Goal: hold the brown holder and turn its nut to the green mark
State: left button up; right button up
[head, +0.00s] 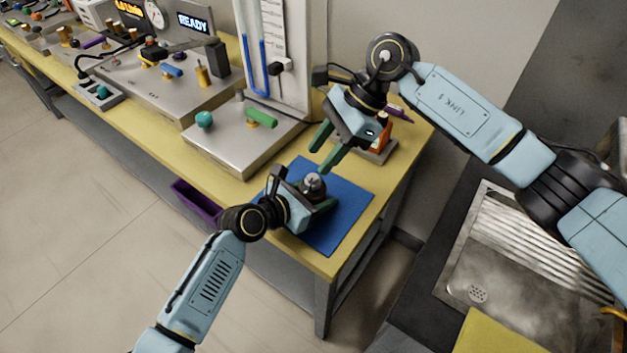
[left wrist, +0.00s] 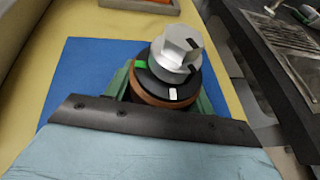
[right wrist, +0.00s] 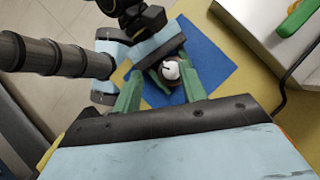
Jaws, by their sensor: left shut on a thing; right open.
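The brown holder (left wrist: 160,98) stands upright over the blue mat, with a black collar and a silver nut (left wrist: 178,46) on top. A green mark (left wrist: 141,64) shows at the collar's left and a white mark at its front. The nut carries a black mark (left wrist: 193,43) on its right side. My left gripper (head: 316,197) is shut on the holder, one green finger on each side. My right gripper (head: 326,148) is open and empty, above the nut and apart from it. In the right wrist view the nut (right wrist: 171,71) lies between the open fingers.
The blue mat (head: 345,205) lies near the yellow bench's corner. A metal-based gauge stand (head: 225,145) is left of it, and a small tray with a red-orange item (head: 382,137) is behind. A purple bin (head: 196,202) hangs at the bench's front. A sink (head: 490,260) is at right.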

aim_at(319, 179)
jog(key=s+f+y, duration=0.1)
jog(key=y, duration=0.1)
jog(key=f+y, duration=0.1)
jog(key=shift+s+a+g+y, duration=0.3)
jog(key=shift+s+a+y, duration=0.1)
jog(key=d+f+m+t+y, duration=0.2)
jog(key=d, duration=0.1)
jog(key=d+f+m+t+y, duration=0.2)
jog(key=d+t, duration=0.1)
jog(key=d+f+m+t+y, duration=0.2)
jog(key=d+y, duration=0.1)
jog(key=d, duration=0.1)
jog(key=shift+s+f+m, duration=0.15)
jog(key=shift+s+m, duration=0.15)
jog(key=shift+t, duration=0.3)
jog(key=x, duration=1.1)
jog(key=shift+w+a, duration=0.1)
jog(key=shift+a, duration=0.3)
